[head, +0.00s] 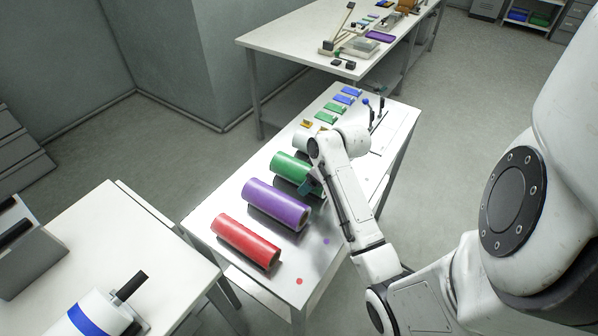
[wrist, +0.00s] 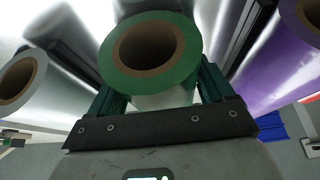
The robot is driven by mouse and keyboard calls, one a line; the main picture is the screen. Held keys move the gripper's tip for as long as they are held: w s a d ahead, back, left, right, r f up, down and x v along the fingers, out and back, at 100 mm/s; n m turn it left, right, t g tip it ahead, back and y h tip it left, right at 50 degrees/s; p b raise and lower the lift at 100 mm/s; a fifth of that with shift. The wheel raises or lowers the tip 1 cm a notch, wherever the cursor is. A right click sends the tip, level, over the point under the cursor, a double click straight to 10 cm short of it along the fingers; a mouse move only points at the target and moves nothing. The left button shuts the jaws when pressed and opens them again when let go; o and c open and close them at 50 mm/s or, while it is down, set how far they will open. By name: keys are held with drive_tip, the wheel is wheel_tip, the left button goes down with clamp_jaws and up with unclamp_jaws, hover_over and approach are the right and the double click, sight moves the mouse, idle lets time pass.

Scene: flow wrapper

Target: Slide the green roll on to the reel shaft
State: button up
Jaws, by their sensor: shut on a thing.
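The green roll (head: 288,164) lies on its side on the metal-topped table in the head view, between the purple roll and a pale roll. In the wrist view its green end face (wrist: 150,83) with a brown hollow core faces me. My gripper (head: 309,185) is at the roll's near right end, its fingers on both sides of it in the wrist view (wrist: 162,92), shut on it. A black shaft (head: 131,286) sticks up at a slant beside a white cylinder with a blue band at the lower left; I cannot tell for certain that this is the reel shaft.
The purple roll (head: 276,203) and red roll (head: 246,240) lie nearer on the same table. The pale roll (wrist: 22,78) is close on the left in the wrist view. Small blue and green pieces (head: 335,107) lie farther back. A gap separates this table from the lower-left white table (head: 110,230).

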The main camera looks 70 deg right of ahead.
sight(309, 169)
drive_tip(key=shift+r+p, duration=3.05)
drive_tip(key=shift+p, duration=0.25)
drive_tip(key=shift+c, duration=0.2)
